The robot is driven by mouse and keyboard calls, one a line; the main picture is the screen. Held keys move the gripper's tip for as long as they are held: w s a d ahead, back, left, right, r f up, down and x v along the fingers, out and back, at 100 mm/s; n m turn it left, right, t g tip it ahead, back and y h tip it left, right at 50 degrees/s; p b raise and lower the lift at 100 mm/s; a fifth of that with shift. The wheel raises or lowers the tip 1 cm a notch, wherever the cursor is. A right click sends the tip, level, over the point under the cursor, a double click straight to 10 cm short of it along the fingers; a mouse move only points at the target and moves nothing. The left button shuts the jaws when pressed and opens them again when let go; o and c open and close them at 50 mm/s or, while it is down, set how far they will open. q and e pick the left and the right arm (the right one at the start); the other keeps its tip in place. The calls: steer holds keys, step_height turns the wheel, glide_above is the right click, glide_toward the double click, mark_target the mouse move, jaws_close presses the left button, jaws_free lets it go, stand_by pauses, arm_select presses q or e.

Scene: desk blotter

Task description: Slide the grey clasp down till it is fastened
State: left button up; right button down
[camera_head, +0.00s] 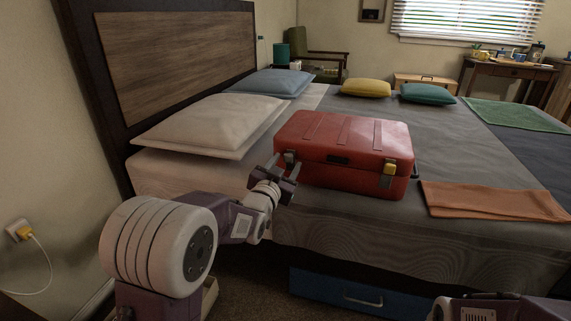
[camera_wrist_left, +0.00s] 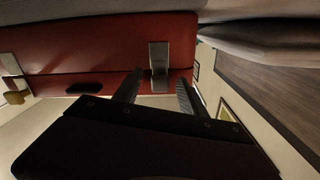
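A red suitcase (camera_head: 335,172) lies closed on the bed. Its grey clasp (camera_head: 290,157) is on the front at the left end, partly hidden by my gripper in the head view. In the left wrist view the grey clasp (camera_wrist_left: 159,62) shows as a pale plate across the lid seam, with a darker part below it in the picture. My left gripper (camera_head: 284,169) is at the clasp; its fingers (camera_wrist_left: 160,78) are open, one on each side of the clasp's darker end. I cannot tell whether they touch it. My right gripper is out of view.
A yellow clasp (camera_head: 389,168) and a dark handle (camera_head: 339,159) are on the suitcase front. A folded orange cloth (camera_head: 490,202) lies to the right, and a white pillow (camera_head: 212,122) lies behind my left gripper. A blue drawer (camera_head: 340,290) is below the bed.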

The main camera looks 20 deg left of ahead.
arm_select(q)
steer(key=shift+r, duration=0.1)
steer(key=shift+s, duration=0.25)
steer(key=s+p, duration=0.2)
steer(key=s, duration=0.1)
steer(key=shift+a+r, duration=0.1)
steer(key=shift+r, duration=0.1)
steer(key=b, duration=0.1)
glide_toward(288, 160)
steer(key=shift+s+f, duration=0.25)
steer(key=shift+s, duration=0.2)
